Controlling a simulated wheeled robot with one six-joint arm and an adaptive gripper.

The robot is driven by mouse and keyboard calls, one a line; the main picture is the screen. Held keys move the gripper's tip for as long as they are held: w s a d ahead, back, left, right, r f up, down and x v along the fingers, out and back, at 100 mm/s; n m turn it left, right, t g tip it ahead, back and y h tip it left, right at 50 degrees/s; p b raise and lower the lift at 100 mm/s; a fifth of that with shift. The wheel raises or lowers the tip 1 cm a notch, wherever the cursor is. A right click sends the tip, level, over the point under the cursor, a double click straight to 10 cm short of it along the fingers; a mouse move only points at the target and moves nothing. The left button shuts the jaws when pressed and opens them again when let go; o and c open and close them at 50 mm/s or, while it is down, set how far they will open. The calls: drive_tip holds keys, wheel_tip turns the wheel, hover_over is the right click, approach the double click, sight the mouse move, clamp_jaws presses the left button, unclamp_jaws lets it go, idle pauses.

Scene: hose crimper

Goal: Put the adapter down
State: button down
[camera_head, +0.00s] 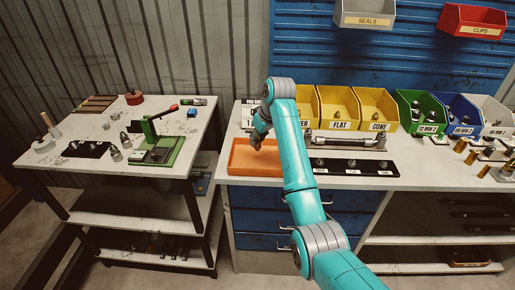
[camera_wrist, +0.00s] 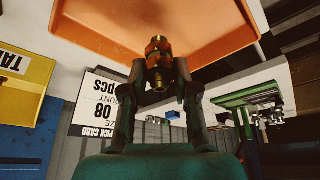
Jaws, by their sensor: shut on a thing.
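The adapter (camera_wrist: 159,60) is a small brass-coloured fitting with a hex middle. It is held between the two fingertips of my gripper (camera_wrist: 164,72) in the wrist view. In the head view my gripper (camera_head: 257,140) is over the orange tray (camera_head: 254,171), near its back left; the adapter is too small and dark to make out there. The tray also shows in the wrist view (camera_wrist: 105,25), beyond the adapter. I cannot tell whether the adapter touches the tray.
Yellow bins (camera_head: 338,125) stand right of my arm, with a green bin (camera_head: 421,128) and a blue bin (camera_head: 464,129) beyond. A black strip with fittings (camera_head: 353,168) lies right of the tray. A pick card (camera_wrist: 100,105) is close by. A green press (camera_head: 160,150) stands on the left table.

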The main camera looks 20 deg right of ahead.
sight(259, 144)
drive_tip(key=shift+f, duration=2.05)
drive_tip(key=c, duration=0.9)
unclamp_jaws()
drive_tip(key=shift+f, duration=0.1)
drive_tip(key=shift+o, duration=0.2)
drive_tip(key=v, duration=1.2)
